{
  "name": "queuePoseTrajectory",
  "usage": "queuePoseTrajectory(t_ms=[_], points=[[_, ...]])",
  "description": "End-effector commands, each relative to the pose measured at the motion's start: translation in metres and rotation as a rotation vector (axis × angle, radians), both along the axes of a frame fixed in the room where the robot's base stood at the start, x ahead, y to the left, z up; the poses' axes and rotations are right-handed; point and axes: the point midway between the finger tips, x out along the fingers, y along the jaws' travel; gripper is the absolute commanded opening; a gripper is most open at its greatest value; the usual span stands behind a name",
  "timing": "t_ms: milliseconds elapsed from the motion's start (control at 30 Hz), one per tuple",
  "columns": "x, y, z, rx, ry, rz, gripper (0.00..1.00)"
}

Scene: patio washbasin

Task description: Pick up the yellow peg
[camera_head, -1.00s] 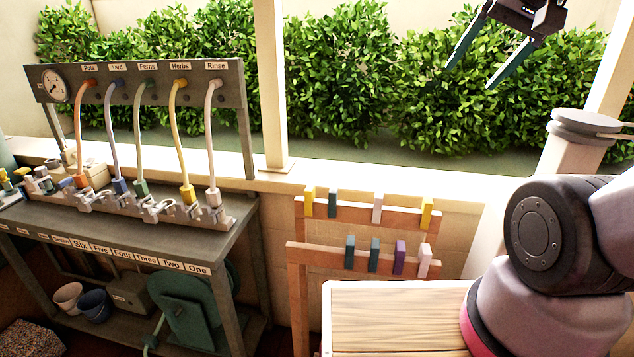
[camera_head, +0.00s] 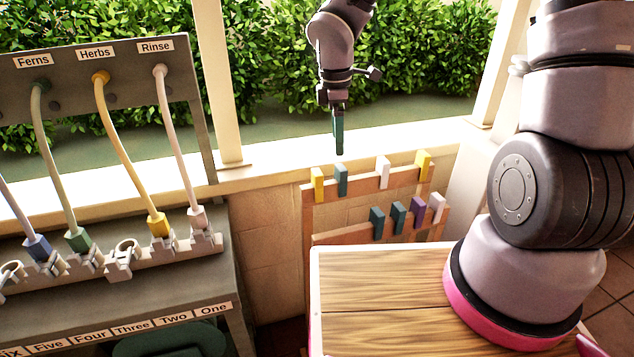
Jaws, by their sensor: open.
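Two yellow pegs sit on the upper rail of a wooden rack (camera_head: 365,188): one at the left end (camera_head: 317,184) and one at the right end (camera_head: 422,164). A teal peg (camera_head: 341,180) and a white peg (camera_head: 383,172) sit between them. My gripper (camera_head: 339,150) points straight down, open and empty, seen side-on so that its fingers overlap. In the picture it is just above the teal peg; its depth relative to the rack is hard to tell.
The lower rail (camera_head: 350,237) holds teal, purple and pale pegs close below. A wooden tabletop (camera_head: 390,290) is in front. At left stands a hose bench (camera_head: 110,305) with hoses and a yellow connector (camera_head: 158,224). A pale ledge (camera_head: 270,172) and hedge are behind.

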Motion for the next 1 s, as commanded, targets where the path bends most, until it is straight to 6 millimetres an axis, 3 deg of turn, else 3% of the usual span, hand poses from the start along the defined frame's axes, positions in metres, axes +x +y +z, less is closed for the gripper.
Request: queuePoseTrajectory(t_ms=[100, 267, 500, 767, 1000], points=[[-0.003, 0.025, -0.021, 0.032, 0.042, 0.144, 0.88], [-0.005, 0.041, -0.034, 0.056, 0.058, 0.236, 0.88], [-0.006, 0.043, -0.07, 0.058, 0.062, 0.249, 0.88], [-0.005, 0.042, -0.093, 0.058, 0.059, 0.245, 0.88], [-0.004, 0.042, -0.128, 0.057, 0.062, 0.244, 0.88]])
